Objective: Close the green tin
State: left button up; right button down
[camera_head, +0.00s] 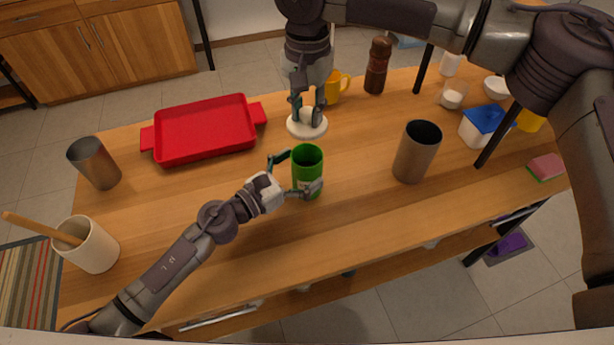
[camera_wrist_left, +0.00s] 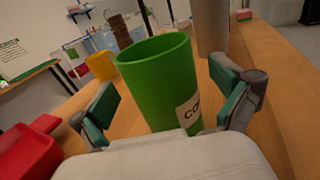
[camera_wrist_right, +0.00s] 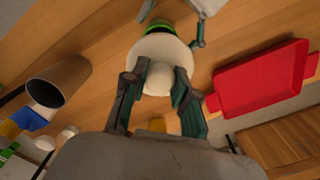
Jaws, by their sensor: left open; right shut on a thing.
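The green tin (camera_head: 307,172) stands upright on the wooden table with its mouth open. It also fills the middle of the left wrist view (camera_wrist_left: 160,85), with a label partly showing. My left gripper (camera_head: 297,173) is open, with its fingers apart on either side of the tin. My right gripper (camera_head: 307,114) points down and is shut on the knob of a round white lid (camera_head: 307,129). The lid is just behind the tin in the head view. In the right wrist view the lid (camera_wrist_right: 160,50) hides part of the tin (camera_wrist_right: 158,25).
A red tray (camera_head: 205,130) lies to the left. A metal cup (camera_head: 417,152) stands right of the tin. A yellow mug (camera_head: 333,88) and a brown pepper mill (camera_head: 377,66) stand behind. Another metal cup (camera_head: 95,163) and a cream pot (camera_head: 92,248) are at far left. Table in front is clear.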

aim_at(307, 131)
pick_arm(q)
jog(key=shift+w+d, duration=0.4)
jog(key=shift+d, duration=0.15)
jog(key=shift+c, duration=0.2)
jog(key=c, duration=1.7)
pick_arm(e)
jog(key=shift+f, duration=2.45)
jog(key=shift+f, duration=0.9)
jog(key=shift+f, duration=0.6)
jog(key=c, duration=0.8)
grip_release()
